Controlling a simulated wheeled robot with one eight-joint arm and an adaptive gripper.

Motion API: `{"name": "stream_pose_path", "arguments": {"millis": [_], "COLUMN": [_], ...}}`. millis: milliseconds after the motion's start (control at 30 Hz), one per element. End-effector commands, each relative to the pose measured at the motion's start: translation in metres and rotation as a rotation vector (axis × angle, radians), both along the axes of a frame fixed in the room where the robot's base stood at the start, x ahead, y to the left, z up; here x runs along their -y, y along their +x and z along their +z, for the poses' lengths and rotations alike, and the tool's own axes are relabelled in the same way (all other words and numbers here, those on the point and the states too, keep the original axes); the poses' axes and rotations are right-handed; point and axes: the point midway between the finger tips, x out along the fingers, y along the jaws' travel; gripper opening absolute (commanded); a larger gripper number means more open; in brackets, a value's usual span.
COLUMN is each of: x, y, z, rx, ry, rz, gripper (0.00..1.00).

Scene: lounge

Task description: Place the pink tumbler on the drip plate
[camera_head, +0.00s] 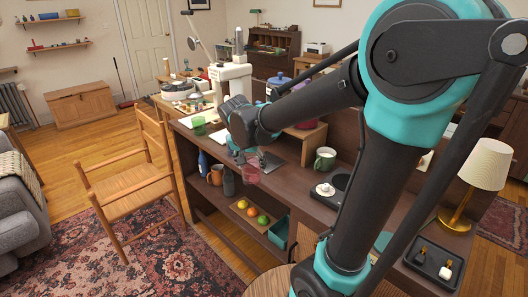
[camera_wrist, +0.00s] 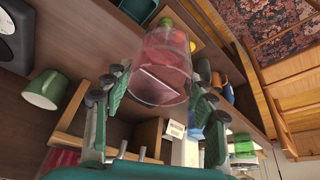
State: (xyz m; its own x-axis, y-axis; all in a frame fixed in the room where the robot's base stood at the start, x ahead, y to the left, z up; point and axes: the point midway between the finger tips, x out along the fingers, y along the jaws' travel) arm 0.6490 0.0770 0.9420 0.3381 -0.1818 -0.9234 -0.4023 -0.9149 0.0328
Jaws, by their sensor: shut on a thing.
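The pink tumbler (camera_head: 250,173) is clear pink and hangs at the front edge of the counter in the head view. My gripper (camera_head: 243,156) is shut on it. In the wrist view the pink tumbler (camera_wrist: 165,62) sits between the two green-padded fingers of my gripper (camera_wrist: 160,92). A dark flat plate (camera_head: 271,162), which looks like the drip plate, lies on the counter just right of the tumbler. The tumbler is apart from it, and my gripper partly hides that area.
A green mug (camera_head: 325,159) and a black stand with a white item (camera_head: 326,190) are on the counter to the right. Fruit lies on a board (camera_head: 237,208) on the shelf below, near a bottle (camera_head: 228,182) and an orange mug (camera_head: 215,175). A wooden chair (camera_head: 135,180) stands left.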

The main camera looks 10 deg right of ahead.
Motion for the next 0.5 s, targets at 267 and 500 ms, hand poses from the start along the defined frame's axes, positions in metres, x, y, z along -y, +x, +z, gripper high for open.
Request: {"name": "stream_pose_path", "arguments": {"millis": [267,500], "x": [0.034,0.055], "y": [0.061,0.102], "z": [0.0,0.001], "rx": [0.0,0.0], "ry": [0.0,0.001], "rz": [-0.006,-0.002], "gripper": [0.0,0.0]}}
